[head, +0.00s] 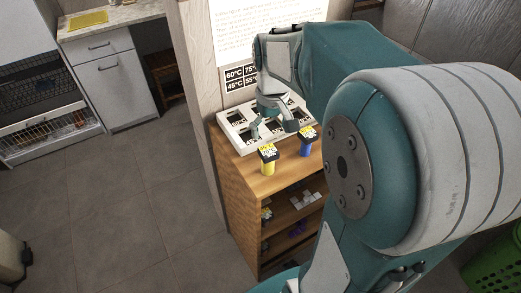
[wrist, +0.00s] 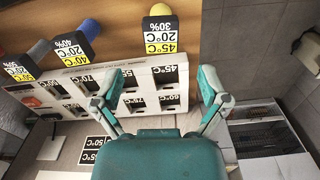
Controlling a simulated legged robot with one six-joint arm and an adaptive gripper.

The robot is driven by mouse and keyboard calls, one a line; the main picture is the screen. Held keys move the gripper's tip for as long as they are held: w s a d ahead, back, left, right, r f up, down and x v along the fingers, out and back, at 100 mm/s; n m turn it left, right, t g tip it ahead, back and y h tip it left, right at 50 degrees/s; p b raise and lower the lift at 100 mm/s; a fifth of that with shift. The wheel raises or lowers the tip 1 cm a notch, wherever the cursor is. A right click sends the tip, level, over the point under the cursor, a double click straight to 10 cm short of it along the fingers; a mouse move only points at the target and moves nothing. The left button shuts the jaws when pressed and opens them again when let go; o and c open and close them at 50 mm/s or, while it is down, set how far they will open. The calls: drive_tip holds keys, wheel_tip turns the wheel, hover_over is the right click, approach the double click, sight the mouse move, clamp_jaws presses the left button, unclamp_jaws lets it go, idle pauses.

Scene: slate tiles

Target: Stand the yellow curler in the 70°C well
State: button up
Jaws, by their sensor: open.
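The yellow curler (head: 267,166) stands upright at the front left of the wooden cabinet top. In the wrist view its yellow end (wrist: 161,13) and white-and-yellow label show beyond the fingers. The white well block (head: 230,124) stands behind it against the wall, with labelled square wells. In the wrist view the labels are upside down; the 70°C well (wrist: 88,82) appears in the row nearest the curlers, left of the 55°C and 45°C wells. My gripper (head: 273,129) is open and empty above the block, behind the yellow curler; its fingers (wrist: 161,82) are wide apart.
A blue curler (head: 306,147) stands right of the yellow one. A grey-ended curler (wrist: 38,50) is farther left in the wrist view. A temperature chart (head: 240,78) is on the wall. Shelves below hold small items. Floor left of the cabinet is clear.

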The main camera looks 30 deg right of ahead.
sight(268, 150)
drive_tip(key=f, duration=0.4)
drive_tip(key=shift+w+a+f, duration=0.1)
drive_tip(key=shift+w+f, duration=0.25)
drive_tip(key=shift+w, duration=0.05)
drive_tip(key=shift+s+f, duration=0.15)
drive_tip(key=shift+f, duration=2.95)
drive_tip(key=c, duration=1.2)
